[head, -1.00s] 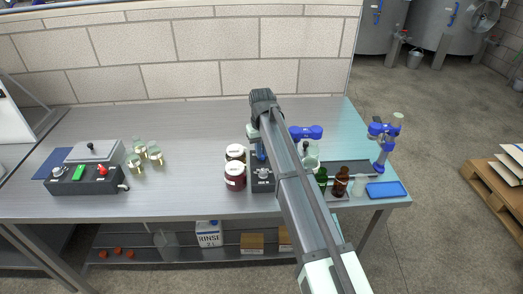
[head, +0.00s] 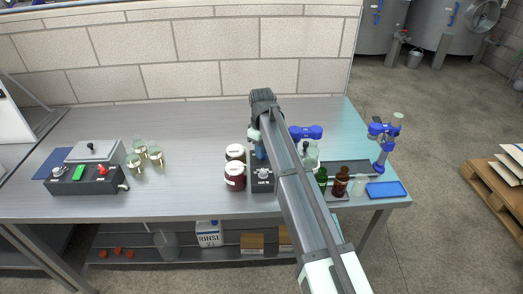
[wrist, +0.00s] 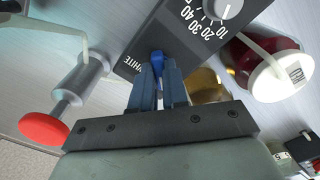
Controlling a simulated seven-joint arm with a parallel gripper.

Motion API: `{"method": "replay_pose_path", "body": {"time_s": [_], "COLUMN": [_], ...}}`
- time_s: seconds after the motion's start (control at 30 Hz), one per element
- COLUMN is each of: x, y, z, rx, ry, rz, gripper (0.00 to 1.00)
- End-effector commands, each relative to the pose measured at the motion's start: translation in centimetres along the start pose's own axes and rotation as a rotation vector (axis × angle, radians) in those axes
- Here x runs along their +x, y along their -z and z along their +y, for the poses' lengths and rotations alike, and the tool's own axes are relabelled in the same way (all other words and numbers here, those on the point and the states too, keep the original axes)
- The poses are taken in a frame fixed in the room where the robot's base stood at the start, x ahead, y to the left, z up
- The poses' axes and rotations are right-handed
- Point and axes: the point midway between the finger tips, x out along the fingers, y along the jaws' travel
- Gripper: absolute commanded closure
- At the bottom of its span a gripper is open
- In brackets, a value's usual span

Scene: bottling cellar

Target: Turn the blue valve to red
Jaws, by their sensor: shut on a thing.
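The blue valve (wrist: 157,62) shows in the wrist view as a blue handle on a black control box (wrist: 128,62). My gripper (wrist: 158,78) is shut on the handle, with one blue-grey finger on each side. The printed word WHITE is on the box just left of the handle. No red mark for the valve shows; the fingers and palm cover part of the box. In the head view the box (head: 263,187) stands near the table's front edge, and my arm hides the valve.
Dark red jars (head: 235,177) stand close left of the box. A grey cylinder with a red disc (wrist: 45,128) lies near my fingers in the wrist view. Brown bottles (head: 341,182) and a blue-headed stand (head: 381,150) are at right.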

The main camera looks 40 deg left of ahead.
Motion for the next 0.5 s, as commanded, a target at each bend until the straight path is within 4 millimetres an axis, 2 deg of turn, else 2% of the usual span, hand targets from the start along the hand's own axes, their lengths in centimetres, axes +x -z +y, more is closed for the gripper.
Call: {"method": "replay_pose_path", "body": {"time_s": [0.43,0.47,0.5], "x": [-0.03,-0.03,-0.03], "y": [0.0,0.0,0.0], "z": [0.01,0.01,0.01], "rx": [-0.013,-0.013,-0.013], "ry": [0.0,0.0,0.0], "rz": [0.0,0.0,0.0], "gripper": [1.0,0.85,0.81]}}
